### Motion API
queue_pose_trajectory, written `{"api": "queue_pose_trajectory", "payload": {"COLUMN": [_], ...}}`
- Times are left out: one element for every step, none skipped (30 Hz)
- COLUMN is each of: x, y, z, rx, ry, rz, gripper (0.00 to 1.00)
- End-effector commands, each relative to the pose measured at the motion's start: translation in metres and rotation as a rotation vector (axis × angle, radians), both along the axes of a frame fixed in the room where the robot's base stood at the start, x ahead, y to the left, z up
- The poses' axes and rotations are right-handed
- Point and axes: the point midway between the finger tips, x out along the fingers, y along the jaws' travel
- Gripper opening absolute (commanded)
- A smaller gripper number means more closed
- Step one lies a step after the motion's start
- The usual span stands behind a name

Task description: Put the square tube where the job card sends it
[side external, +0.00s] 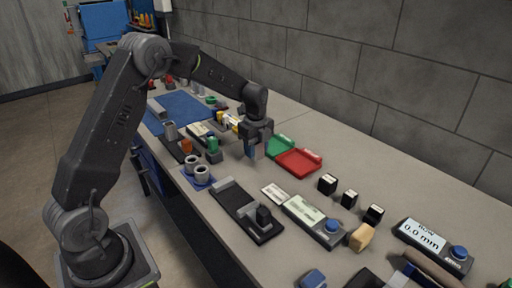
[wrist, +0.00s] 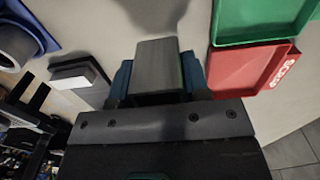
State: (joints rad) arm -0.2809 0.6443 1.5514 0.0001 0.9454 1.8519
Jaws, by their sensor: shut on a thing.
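My gripper (wrist: 157,82) is shut on the square tube (wrist: 160,62), a grey metal piece seen between the blue jaw pads in the wrist view. In the side view my gripper (side external: 257,146) holds it above the bench, left of the red and green trays; the tube itself is hard to make out there. The green tray (side external: 280,146) and the red tray (side external: 299,160) lie side by side; in the wrist view the green tray (wrist: 262,22) and red tray (wrist: 250,68) are at the right. A small white printed card (side external: 274,193) lies on the bench, its text unreadable here; I cannot tell if it is the job card.
A dark fixture (side external: 246,212) and a display unit with a blue button (side external: 330,225) stand nearer the camera. Several black blocks (side external: 349,198) stand at the right. A gauge display (side external: 422,237) reads 0.0 mm. Grey rings (side external: 200,170) sit on a blue holder. A block wall runs behind the bench.

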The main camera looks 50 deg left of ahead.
Motion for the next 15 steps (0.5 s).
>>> {"api": "queue_pose_trajectory", "payload": {"x": [0.0002, 0.0002, 0.0002, 0.0002, 0.0002, 0.0002, 0.0002, 0.0001, 0.0001, 0.0001, 0.0001, 0.0, 0.0, 0.0, 0.0], "y": [0.0, 0.0, 0.0, 0.0, 0.0, 0.0, 0.0, 0.0, 0.0, 0.0, 0.0, 0.0, 0.0, 0.0, 0.0], "z": [-0.0008, -0.0014, -0.0022, -0.0028, -0.0034, -0.0043, -0.0048, -0.0054, -0.0062, -0.0068, -0.0074, -0.0082, -0.0087, -0.0093, -0.01], "rx": [0.0, 0.0, 0.0, 0.0, 0.0, 0.0, 0.0, 0.0, 0.0, 0.0, 0.0, 0.0, 0.0, 0.0, 0.0], "ry": [-0.001, -0.001, -0.001, -0.001, -0.001, 0.0, 0.0, 0.0, 0.0, 0.0, 0.0, 0.0, 0.0, 0.0, 0.0], "rz": [0.0, 0.0, 0.0, 0.0, 0.0, 0.0, 0.0, 0.0, 0.0, 0.0, 0.0, 0.0, 0.0, 0.0, 0.0], "gripper": [0.06, 0.06, 0.06, 0.06, 0.06, 0.06, 0.06, 0.06, 0.06, 0.06, 0.06, 0.06, 0.06, 0.06, 0.06]}}
